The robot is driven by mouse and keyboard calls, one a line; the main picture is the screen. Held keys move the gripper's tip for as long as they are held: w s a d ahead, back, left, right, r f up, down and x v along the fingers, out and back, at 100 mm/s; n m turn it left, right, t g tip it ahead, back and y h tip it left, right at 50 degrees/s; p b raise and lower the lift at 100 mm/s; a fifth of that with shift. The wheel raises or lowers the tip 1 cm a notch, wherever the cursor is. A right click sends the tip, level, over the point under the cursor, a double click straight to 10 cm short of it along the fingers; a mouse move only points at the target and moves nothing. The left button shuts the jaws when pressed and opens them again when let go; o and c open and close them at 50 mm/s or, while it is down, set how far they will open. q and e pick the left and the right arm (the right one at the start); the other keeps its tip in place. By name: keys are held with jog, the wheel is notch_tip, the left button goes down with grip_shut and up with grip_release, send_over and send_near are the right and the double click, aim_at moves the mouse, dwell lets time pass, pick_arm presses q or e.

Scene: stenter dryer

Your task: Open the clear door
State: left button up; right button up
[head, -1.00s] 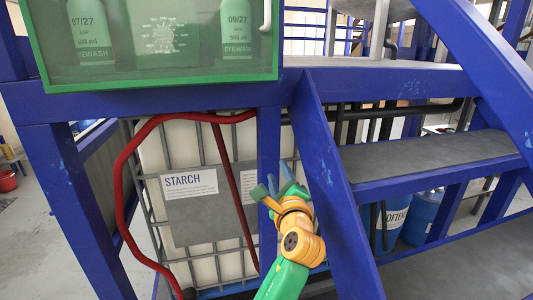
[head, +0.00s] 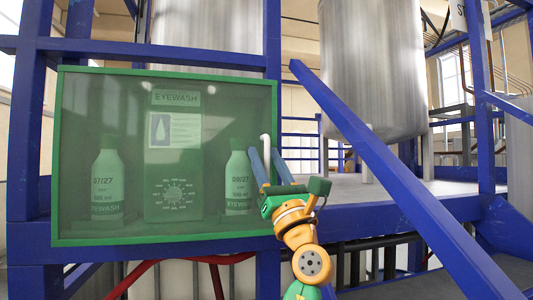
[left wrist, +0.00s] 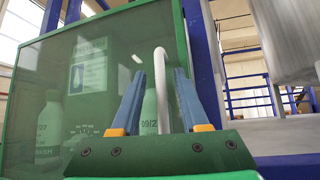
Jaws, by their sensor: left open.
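The clear door (head: 100,130) has a green frame and closes the front of an eyewash cabinet; it looks shut. Its white bar handle (head: 266,146) is upright at the door's right side. My left gripper (head: 268,156) is open and points up at the handle, its two blue fingers on either side of it in the picture. In the left wrist view the handle (left wrist: 161,85) shows between the open fingers (left wrist: 160,85); I cannot tell whether they touch it. The handle's lower end is hidden behind the gripper. My right gripper is not in view.
Behind the door are two eyewash bottles (head: 108,180) and a green eyewash panel (head: 174,185). A blue post stands just right of the cabinet, and a slanted blue stair rail (head: 385,170) crosses further right. Metal tanks (head: 375,70) stand behind.

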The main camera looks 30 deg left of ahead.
pick_arm(q)
jog(key=shift+d, duration=0.1)
grip_shut()
jog(key=shift+f, duration=0.1)
dwell(1.1)
